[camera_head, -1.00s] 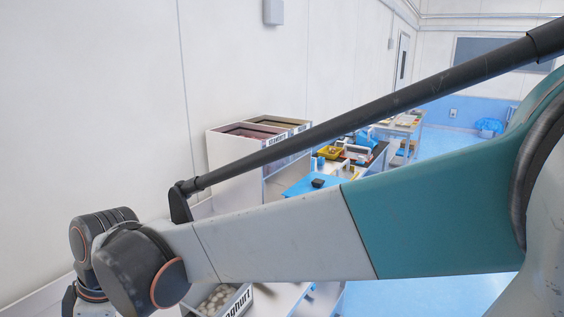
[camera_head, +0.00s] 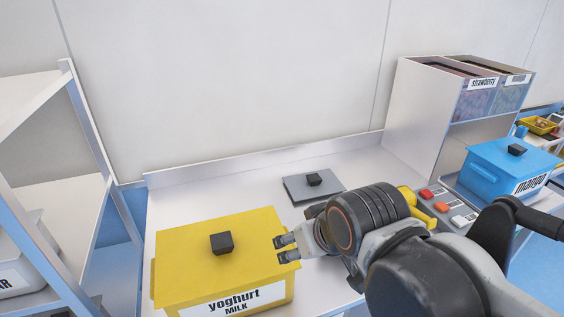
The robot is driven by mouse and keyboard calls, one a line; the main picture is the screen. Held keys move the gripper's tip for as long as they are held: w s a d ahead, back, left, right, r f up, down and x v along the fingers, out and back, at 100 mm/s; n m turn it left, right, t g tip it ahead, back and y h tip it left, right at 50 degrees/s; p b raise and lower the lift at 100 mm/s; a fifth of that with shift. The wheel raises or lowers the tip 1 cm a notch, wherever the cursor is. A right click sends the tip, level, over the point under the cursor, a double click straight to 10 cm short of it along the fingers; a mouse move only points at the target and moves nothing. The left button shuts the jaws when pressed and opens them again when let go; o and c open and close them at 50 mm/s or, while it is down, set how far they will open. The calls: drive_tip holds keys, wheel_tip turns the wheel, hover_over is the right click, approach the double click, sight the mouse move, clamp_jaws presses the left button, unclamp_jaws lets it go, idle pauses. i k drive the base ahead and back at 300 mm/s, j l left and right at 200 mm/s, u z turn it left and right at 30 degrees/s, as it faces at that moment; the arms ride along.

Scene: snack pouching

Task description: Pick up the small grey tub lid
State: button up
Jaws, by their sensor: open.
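The small grey tub lid (camera_head: 311,192) lies flat on the white worktop, with a black block knob on its top. It is near the back wall, behind my gripper and apart from it. My gripper (camera_head: 282,249) is open and empty, with its fingers pointing left, by the right edge of the yellow tub's lid. I cannot tell how high it is above that lid. My arm covers the worktop to the right and in front.
A yellow tub (camera_head: 190,262) labelled yoghurt milk stands at the front left. A shelf rack (camera_head: 88,135) stands at left. Worktop left of the grey lid is clear.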

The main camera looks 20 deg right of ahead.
sight(308, 186)
drive_tip(key=i+l+z, duration=0.15)
drive_tip(key=l+z, duration=0.25)
drive_tip(key=i+l+z, duration=0.2)
drive_tip(key=l+z, duration=0.2)
drive_tip(key=i+l+z, duration=0.4)
drive_tip(key=k+j+u, duration=0.1)
drive_tip(key=k+j, duration=0.05)
drive_tip(key=k, duration=0.1)
